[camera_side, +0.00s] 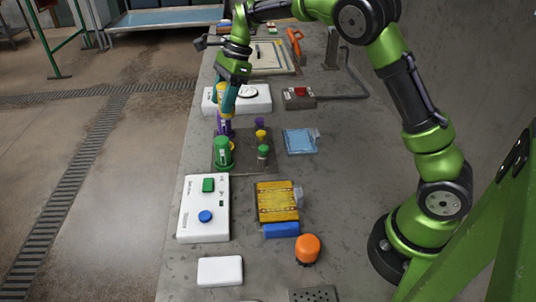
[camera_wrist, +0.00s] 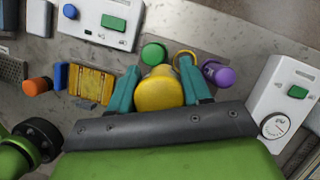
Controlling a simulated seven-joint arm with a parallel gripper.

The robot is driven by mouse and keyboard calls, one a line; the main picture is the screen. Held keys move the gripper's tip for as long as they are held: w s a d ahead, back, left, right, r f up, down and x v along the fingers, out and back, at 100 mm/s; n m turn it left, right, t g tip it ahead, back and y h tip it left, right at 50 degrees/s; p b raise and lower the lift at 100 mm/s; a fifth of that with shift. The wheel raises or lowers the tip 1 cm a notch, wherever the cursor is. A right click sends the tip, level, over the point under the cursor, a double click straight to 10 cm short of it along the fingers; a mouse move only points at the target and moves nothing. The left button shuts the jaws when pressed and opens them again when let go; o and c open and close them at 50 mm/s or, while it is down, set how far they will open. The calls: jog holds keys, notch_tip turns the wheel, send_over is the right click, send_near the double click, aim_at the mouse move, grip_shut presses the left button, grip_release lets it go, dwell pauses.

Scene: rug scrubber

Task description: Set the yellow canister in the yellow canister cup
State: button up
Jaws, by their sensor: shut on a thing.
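The yellow canister (camera_wrist: 158,94) is between the teal fingers of my gripper (camera_wrist: 160,88) in the wrist view, and the gripper is shut on it. The yellow canister cup shows as a yellow ring (camera_wrist: 186,53), just beyond the canister and to its right; the canister appears apart from it. The ring sits between the green canister (camera_wrist: 153,54) and the purple canister (camera_wrist: 217,73). In the side view, my gripper (camera_side: 227,103) is above the far end of the dark plate with the green canister (camera_side: 223,153).
Small green (camera_side: 263,150), yellow (camera_side: 261,134) and purple (camera_side: 259,122) tops stand right of the canister row. A white button box (camera_side: 203,222) is in front, another white unit (camera_side: 255,100) behind. A blue pad (camera_side: 299,141) and yellow platform (camera_side: 276,201) lie to the right.

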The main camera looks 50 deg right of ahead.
jog(key=shift+m, duration=0.5)
jog(key=shift+w+d+f, duration=0.2)
jog(key=shift+w+f, duration=0.55)
jog(key=shift+f, duration=1.35)
jog(key=shift+w+d+f, duration=0.25)
jog(key=shift+w+f, duration=0.45)
jog(key=shift+f, duration=1.45)
jog(key=shift+w+d+f, duration=0.2)
jog(key=shift+w+f, duration=0.55)
jog(key=shift+f, duration=1.35)
jog(key=shift+f, duration=0.6)
jog(key=o, duration=1.1)
jog(key=shift+c, duration=0.2)
jog(key=v, duration=1.6)
jog(key=shift+s+r, duration=0.35)
jog(key=shift+d, duration=0.1)
